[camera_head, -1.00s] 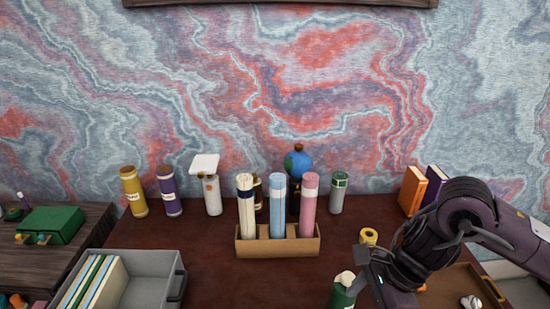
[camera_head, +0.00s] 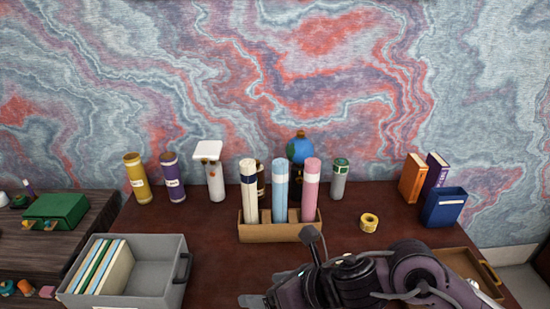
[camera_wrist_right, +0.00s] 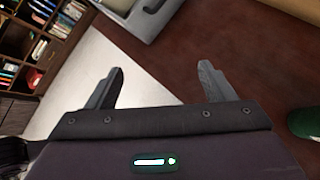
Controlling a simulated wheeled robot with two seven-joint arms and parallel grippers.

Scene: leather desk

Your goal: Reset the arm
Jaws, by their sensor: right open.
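My right arm comes in from the lower right in the head view. My right gripper (camera_head: 252,300) is low at the front of the dark red desk (camera_head: 215,265), partly cut off by the bottom edge. In the right wrist view its two fingers (camera_wrist_right: 160,85) are spread apart with nothing between them. The desk edge and the pale floor show beyond the fingers. My left gripper is in no view.
A cardboard holder (camera_head: 275,233) with three rolls stands mid-desk. A grey bin (camera_head: 150,280) with folders is at the left. A yellow tape roll (camera_head: 369,222), blue box (camera_head: 443,207) and wooden tray (camera_head: 455,262) are at the right. A green object (camera_wrist_right: 303,122) shows beside the gripper.

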